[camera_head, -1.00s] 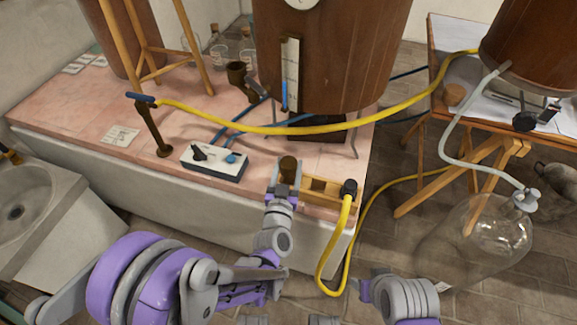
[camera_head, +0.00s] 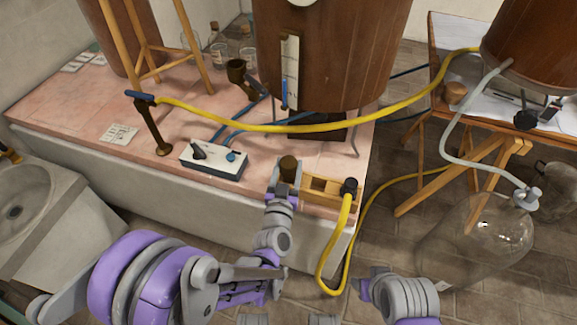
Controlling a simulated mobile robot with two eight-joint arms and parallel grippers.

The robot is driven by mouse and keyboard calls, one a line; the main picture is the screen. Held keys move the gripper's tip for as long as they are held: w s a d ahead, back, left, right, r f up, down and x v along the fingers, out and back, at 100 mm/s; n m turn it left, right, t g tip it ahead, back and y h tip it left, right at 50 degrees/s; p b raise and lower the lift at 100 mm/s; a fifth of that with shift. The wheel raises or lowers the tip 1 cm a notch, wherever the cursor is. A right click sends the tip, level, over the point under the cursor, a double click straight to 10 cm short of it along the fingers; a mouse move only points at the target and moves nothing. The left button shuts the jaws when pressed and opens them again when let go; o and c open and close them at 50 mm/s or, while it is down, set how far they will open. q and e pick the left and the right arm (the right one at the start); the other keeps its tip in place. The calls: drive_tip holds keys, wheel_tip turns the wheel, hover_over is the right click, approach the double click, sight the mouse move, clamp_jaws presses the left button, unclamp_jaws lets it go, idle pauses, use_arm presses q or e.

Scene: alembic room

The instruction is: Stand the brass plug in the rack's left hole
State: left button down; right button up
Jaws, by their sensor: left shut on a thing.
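The brass plug (camera_head: 288,168) is a dark brown-gold cylinder, upright between the fingers of my left gripper (camera_head: 282,184). The gripper is shut on it at the left end of the wooden rack (camera_head: 333,202), near the bench's front edge. The gripper hides the plug's lower part and the rack's left end, so I cannot tell whether the plug is in the left hole. A square hole shows in the rack's middle. A black fitting (camera_head: 349,187) with a yellow hose is at its right end. My right arm shows at the lower right; its fingertips are not clear.
A white control box (camera_head: 214,160) is left of the rack. A yellow hose (camera_head: 265,130) spans above the bench from a brass post (camera_head: 156,130). A big wooden vat (camera_head: 330,60) stands behind. A glass carboy (camera_head: 480,240) stands on the floor at right.

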use_arm(q)
drive_tip(key=shift+f+b, duration=0.65)
drive_tip(key=shift+f, duration=0.1)
idle(0.5)
drive_tip(key=shift+f, duration=0.7)
idle(2.1)
drive_tip(key=shift+r, duration=0.1)
idle(0.5)
drive_tip(key=shift+c, duration=0.5)
unclamp_jaws()
